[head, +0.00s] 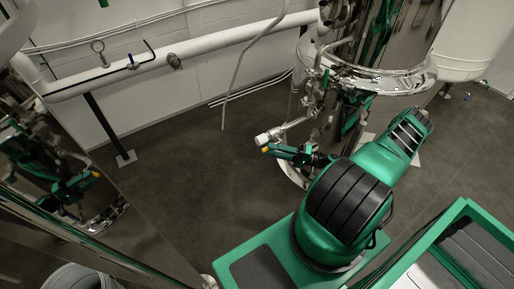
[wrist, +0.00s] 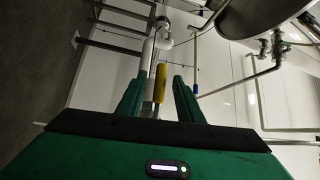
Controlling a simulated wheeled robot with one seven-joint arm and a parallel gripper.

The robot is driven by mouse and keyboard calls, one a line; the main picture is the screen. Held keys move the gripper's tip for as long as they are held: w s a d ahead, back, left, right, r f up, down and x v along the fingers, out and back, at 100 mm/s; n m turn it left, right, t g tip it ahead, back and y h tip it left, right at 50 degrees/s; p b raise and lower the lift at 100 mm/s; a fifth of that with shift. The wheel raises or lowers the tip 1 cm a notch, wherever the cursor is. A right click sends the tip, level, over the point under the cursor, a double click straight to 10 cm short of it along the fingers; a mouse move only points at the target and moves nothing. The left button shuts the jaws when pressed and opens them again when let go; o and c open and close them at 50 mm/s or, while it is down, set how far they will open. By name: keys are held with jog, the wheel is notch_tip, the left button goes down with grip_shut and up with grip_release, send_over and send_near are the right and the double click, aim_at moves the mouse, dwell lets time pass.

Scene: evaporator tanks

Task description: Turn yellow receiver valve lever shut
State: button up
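The yellow valve lever (wrist: 161,78) shows upright in the wrist view, between the two green fingers of my gripper (wrist: 158,95). Gaps show on both sides of it, and the fingers are apart. I cannot tell how deep it sits between them. In the head view, a small yellow bit (head: 265,149) shows at the tips of my gripper (head: 277,151), just below a white pipe end (head: 263,139). The valve body is mostly hidden in the head view.
A shiny steel tank (head: 385,65) with pipework stands behind my arm. Dark floor (head: 200,170) lies open to the left of my gripper.

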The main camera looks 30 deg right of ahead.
jog(key=x, duration=0.7)
grip_shut()
